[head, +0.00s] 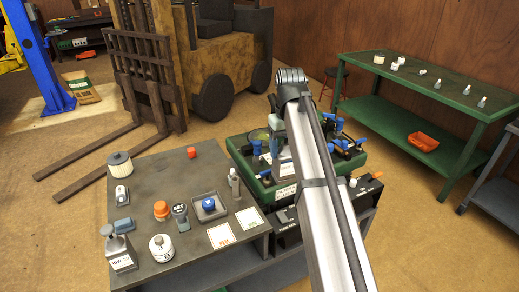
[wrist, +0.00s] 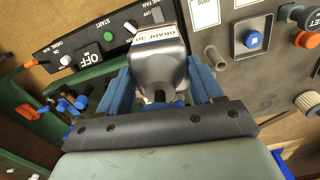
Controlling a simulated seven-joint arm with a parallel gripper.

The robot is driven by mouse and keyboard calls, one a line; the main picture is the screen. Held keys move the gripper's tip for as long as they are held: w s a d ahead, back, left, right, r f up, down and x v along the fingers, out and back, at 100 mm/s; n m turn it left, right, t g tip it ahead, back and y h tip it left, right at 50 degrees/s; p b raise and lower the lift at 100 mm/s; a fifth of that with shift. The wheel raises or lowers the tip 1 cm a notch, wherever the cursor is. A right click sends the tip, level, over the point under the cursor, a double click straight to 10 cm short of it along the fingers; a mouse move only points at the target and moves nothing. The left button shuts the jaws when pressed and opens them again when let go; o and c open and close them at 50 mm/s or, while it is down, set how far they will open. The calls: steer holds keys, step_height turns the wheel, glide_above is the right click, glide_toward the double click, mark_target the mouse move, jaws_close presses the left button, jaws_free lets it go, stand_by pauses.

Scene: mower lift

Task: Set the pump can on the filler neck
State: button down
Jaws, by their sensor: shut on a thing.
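My gripper (head: 276,149) is over the green bench unit, partly hidden by my arm in the head view. In the wrist view its blue fingers (wrist: 162,92) are shut on a silver pump can (wrist: 158,62) marked GRADE 30. I cannot pick out the filler neck for certain. A grey upright tube (head: 234,186) stands at the table's right edge and also shows in the wrist view (wrist: 214,58), apart from the can. Another can (head: 118,250), labelled 10W-30, stands at the table's front left.
The dark table (head: 160,180) holds a filter (head: 119,164), an orange cap (head: 161,210), a dial (head: 161,247) and a tray with a blue knob (head: 209,204). A black switch panel (wrist: 98,52) adjoins the green unit (head: 238,148). A forklift (head: 215,60) stands behind.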

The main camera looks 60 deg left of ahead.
steer(key=w+a, duration=0.5)
steer(key=w, duration=0.4)
steer(key=w+a+n, duration=0.1)
steer(key=w+a, duration=0.4)
steer(key=w, duration=0.4)
steer(key=shift+w+f+n, duration=0.25)
steer(key=shift+w+n, duration=0.05)
steer(key=shift+w, duration=0.1)
steer(key=shift+f, duration=0.25)
steer(key=shift+f, duration=2.45)
steer(key=shift+f, duration=0.35)
steer(key=shift+f, duration=0.55)
steer(key=shift+f, duration=0.15)
